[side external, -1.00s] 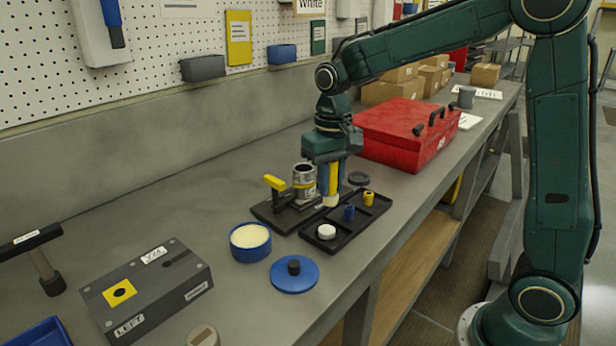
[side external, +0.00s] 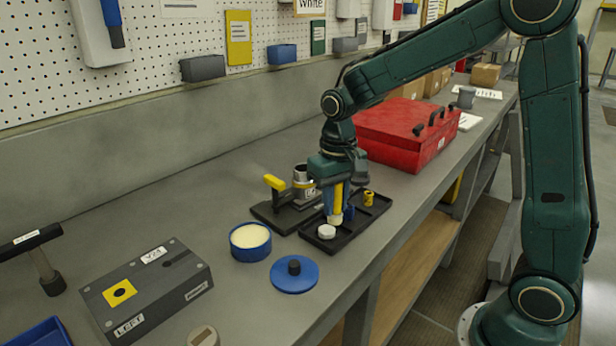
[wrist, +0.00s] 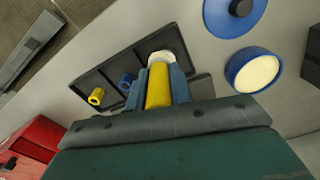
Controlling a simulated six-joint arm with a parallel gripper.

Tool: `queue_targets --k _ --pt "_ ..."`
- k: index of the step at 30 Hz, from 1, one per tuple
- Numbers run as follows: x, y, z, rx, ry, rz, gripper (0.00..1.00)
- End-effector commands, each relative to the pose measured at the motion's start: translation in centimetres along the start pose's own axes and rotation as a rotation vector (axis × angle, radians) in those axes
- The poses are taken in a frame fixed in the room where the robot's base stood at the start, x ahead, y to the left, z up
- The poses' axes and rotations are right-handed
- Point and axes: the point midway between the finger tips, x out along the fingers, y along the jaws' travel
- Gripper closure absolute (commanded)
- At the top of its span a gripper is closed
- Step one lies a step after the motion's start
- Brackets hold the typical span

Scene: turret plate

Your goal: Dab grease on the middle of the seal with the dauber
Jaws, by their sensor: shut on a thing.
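My gripper (side external: 337,203) is shut on the dauber, which has a yellow handle (wrist: 158,90) and a pale tip (side external: 335,218). The dauber points down over the black tray (side external: 350,243), near a white round piece (side external: 326,231); I cannot tell whether they touch. The blue tub (side external: 249,254) of cream-coloured grease stands open left of the tray, and it also shows in the wrist view (wrist: 238,66). A yellow square with a dark centre (side external: 119,292) lies on the grey block (side external: 150,303) marked LEFT. I cannot tell for sure which piece is the seal.
A blue lid (side external: 294,275) lies in front of the tub. A clamp with a yellow handle (side external: 274,183) and a metal cylinder stands behind the tray. Blue (side external: 349,212) and yellow (side external: 368,198) small parts sit in the tray. A red toolbox (side external: 408,135) stands beyond.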

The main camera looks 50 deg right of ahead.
Motion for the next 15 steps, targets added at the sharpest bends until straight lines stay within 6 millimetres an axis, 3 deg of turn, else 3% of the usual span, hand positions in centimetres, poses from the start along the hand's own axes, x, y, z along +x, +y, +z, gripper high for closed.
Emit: queue_targets --k 9,15 --pt "3.3 -0.1 -0.2 0.0 -0.002 0.001 1.0" --pt "3.1 -0.5 -2.1 0.0 0.0 0.0 1.0"
